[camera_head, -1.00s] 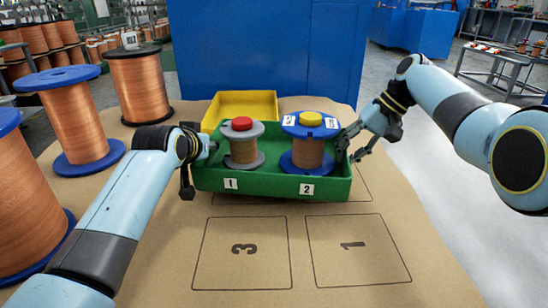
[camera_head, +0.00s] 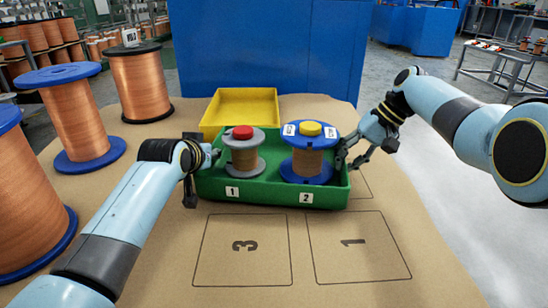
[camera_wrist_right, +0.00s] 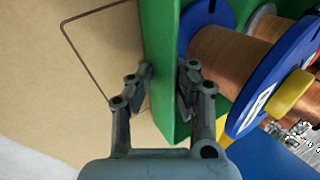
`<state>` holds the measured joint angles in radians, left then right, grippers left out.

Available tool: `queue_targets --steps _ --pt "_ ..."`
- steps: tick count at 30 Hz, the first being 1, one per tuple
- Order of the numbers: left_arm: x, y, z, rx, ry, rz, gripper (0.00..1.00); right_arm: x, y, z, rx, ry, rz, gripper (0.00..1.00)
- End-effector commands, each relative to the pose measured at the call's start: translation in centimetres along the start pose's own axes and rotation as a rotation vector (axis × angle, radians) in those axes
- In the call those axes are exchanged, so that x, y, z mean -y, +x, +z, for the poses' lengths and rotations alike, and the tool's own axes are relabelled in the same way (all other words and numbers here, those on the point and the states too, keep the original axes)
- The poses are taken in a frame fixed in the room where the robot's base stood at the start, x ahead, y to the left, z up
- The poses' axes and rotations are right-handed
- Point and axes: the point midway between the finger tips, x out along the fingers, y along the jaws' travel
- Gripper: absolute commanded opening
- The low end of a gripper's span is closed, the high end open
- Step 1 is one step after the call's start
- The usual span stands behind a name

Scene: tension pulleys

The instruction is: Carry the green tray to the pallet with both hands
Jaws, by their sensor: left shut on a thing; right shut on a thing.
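The green tray (camera_head: 270,196) is in the middle of the head view, with labels 1 and 2 on its front wall. In it stand a grey spool with a red top (camera_head: 243,152) on the left and a blue spool with a yellow top (camera_head: 309,153) on the right. My left gripper (camera_head: 208,158) is shut on the tray's left wall; its fingertips are partly hidden. My right gripper (camera_head: 345,160) is shut on the right wall. In the right wrist view, the fingers (camera_wrist_right: 168,85) straddle the green wall. No pallet can be made out with certainty.
A yellow tray (camera_head: 240,108) is behind the green tray. Large copper spools (camera_head: 78,120) stand on the left. A blue cabinet (camera_head: 270,50) rises behind. The brown surface (camera_head: 200,270) in front has clear outlined areas marked 3 and 1.

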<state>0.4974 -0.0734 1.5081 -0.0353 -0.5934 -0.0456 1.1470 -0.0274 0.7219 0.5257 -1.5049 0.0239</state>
Motion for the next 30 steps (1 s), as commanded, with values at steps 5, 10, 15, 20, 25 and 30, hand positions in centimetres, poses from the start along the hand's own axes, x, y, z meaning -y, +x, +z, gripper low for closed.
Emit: queue_targets --steps 5,10,15,20,25,30 --pt "-0.3 0.3 0.6 -0.001 -0.009 0.006 0.0 0.7 0.5 -0.2 -0.004 -0.008 -0.019 0.0" --pt "-0.3 0.6 1.3 0.004 -0.009 0.006 0.13 0.3 1.1 -0.1 -0.003 -0.008 -0.017 0.22" --pt "-0.2 0.6 1.2 0.002 -0.005 0.003 0.29 0.1 1.1 -0.1 -0.002 -0.006 -0.013 0.43" --pt "-0.1 0.6 1.1 0.001 -0.003 0.002 0.29 -0.1 1.1 0.0 -0.001 -0.004 -0.01 0.43" --pt "-0.1 0.6 1.1 0.0 -0.002 0.001 0.29 -0.2 1.1 0.0 0.0 -0.003 -0.009 0.43" --pt "-0.1 0.4 1.1 0.0 -0.001 0.001 0.29 -0.3 1.1 0.0 0.0 -0.002 -0.008 0.43"
